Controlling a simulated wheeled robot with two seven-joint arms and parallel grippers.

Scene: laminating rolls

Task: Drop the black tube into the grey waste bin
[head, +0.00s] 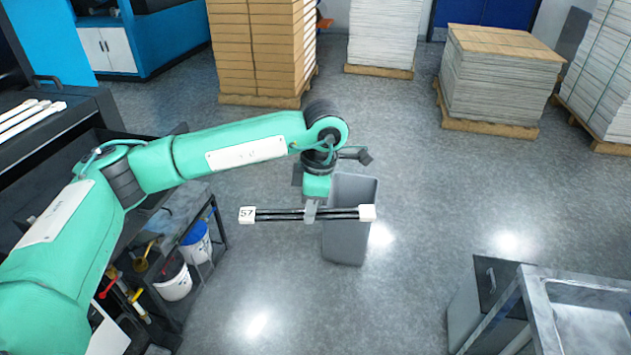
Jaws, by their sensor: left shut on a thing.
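The black tube (275,214) has white end blocks, and the left one is marked 57. My left gripper (312,212) is shut on the tube near its middle and holds it level, crosswise in the picture. The grey waste bin (347,243) stands on the floor behind the tube's right part in the head view. The tube's right end overlaps the bin in the picture; the height between them is hard to tell. The gripper and arm cover the bin's upper left. My right gripper is not in view.
A dark shelf cart (212,200) with white buckets (195,245) stands left of the bin. A metal-topped bench (550,290) is at the lower right. Stacked pallets (495,75) line the back. The floor (430,200) right of the bin is clear.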

